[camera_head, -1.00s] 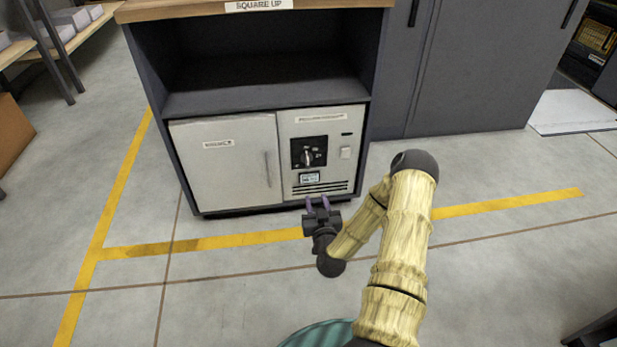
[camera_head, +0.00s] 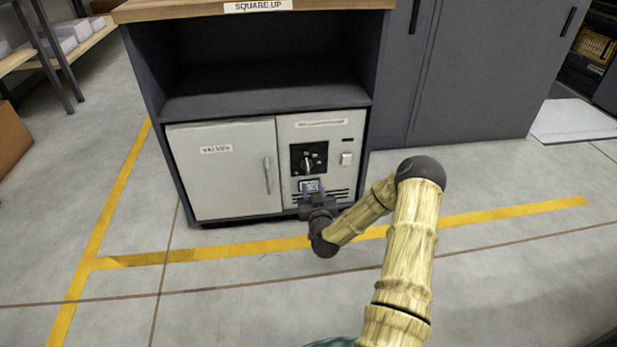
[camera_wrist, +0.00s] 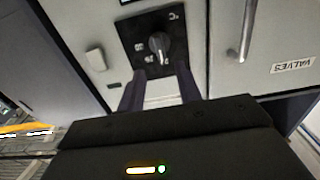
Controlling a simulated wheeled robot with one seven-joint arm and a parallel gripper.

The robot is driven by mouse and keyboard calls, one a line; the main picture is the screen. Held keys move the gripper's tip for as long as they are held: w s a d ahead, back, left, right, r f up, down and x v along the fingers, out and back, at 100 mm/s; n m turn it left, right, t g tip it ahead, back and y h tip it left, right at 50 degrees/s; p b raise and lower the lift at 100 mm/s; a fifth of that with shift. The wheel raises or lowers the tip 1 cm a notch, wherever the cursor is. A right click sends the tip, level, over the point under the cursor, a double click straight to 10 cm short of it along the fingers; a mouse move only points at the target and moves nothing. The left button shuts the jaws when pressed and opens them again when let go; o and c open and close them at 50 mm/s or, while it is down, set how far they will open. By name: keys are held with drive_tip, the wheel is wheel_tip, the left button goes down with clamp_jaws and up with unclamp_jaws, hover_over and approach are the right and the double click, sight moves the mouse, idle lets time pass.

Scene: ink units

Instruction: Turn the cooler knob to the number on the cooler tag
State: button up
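The cooler panel (camera_head: 338,136) is the light right-hand half of the cabinet front. Its knob (camera_head: 308,161) is dark, with a lighter grip bar, on a black dial plate with white numbers. The knob also shows in the wrist view (camera_wrist: 158,44), which is upside down; the numbers are too blurred to read surely. A small screen (camera_head: 310,184) sits below the dial, partly behind my fingers. A label strip (camera_head: 322,123) above the dial is unreadable. My gripper (camera_wrist: 161,68) is open and empty, with its fingers apart in front of the dial, seemingly not touching the knob.
A white switch (camera_head: 347,158) is beside the dial. The door marked VALVES (camera_head: 220,175), with an upright handle (camera_head: 267,176), is on the left. An open shelf and a wooden top (camera_head: 180,9) are above. Grey cabinets (camera_head: 480,80) stand right; the floor in front is clear.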

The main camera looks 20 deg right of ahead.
sight(308, 171)
drive_tip(key=b+x, duration=0.4)
drive_tip(key=x, duration=0.4)
drive_tip(key=shift+w+d+f, duration=0.1)
drive_tip(key=shift+w+f, duration=0.1)
drive_tip(key=shift+w+d+r, duration=0.1)
drive_tip(key=shift+w+r, duration=0.05)
drive_tip(key=shift+w, duration=0.2)
clamp_jaws()
